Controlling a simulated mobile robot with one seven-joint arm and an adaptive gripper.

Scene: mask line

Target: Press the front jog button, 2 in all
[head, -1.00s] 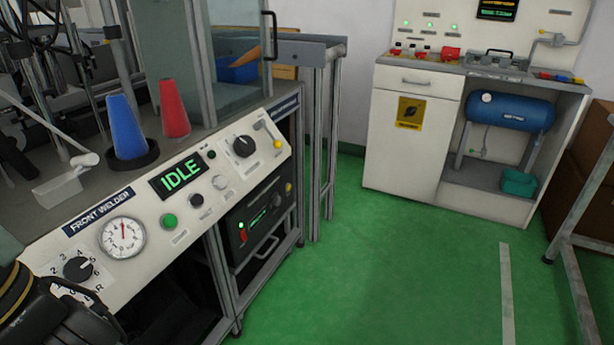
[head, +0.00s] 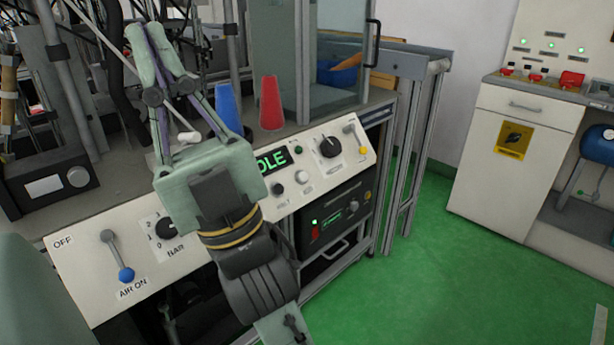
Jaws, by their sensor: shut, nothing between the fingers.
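The front welder's sloped white panel (head: 336,184) faces me. It carries a display (head: 272,160), partly covered by my arm and ending in "DLE" in green letters. Beside the display are a dark round button (head: 277,189) and a white round button (head: 302,177).
A blue cone (head: 228,106) and a red cone (head: 271,104) stand behind the panel. A blue-knobbed air lever (head: 126,273) and a black selector knob (head: 331,147) are on the panel. A glass guard (head: 338,65) rises behind. Green floor (head: 440,270) is clear at right.

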